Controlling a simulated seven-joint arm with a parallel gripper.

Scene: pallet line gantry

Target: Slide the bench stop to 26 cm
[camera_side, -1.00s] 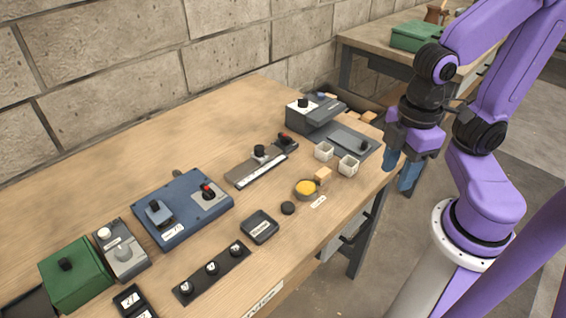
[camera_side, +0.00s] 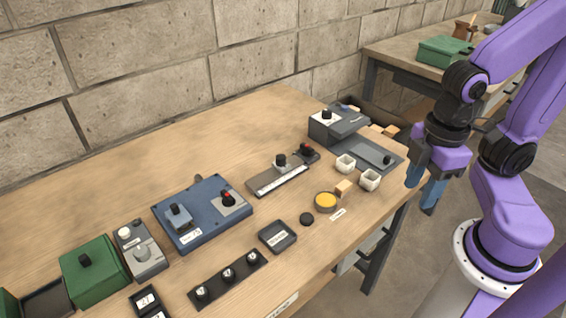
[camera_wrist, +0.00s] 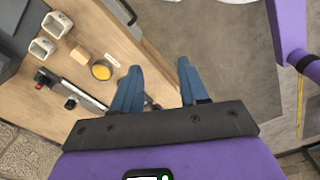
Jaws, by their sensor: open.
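The bench stop appears to be the black-knobbed slider (camera_side: 280,160) on a grey rail (camera_side: 275,181) with a pale scale strip, towards the back of the bench. The scale figures are too small to read. A red-topped part (camera_side: 308,151) sits at the rail's far end. In the wrist view the black knob (camera_wrist: 71,102) and rail (camera_wrist: 90,102) lie left of my fingers, the rail partly hidden behind them. My gripper (camera_side: 424,188) is open and empty, off the bench's right end, well apart from the slider. Its blue fingers also show in the wrist view (camera_wrist: 158,68).
Two white cups (camera_side: 370,180), a wooden block (camera_side: 343,187) and a yellow-filled round dish (camera_side: 326,201) stand between the rail and my gripper. A grey box (camera_side: 338,122) stands behind. A blue panel (camera_side: 202,213) lies left of the rail. Bare wood lies behind the rail.

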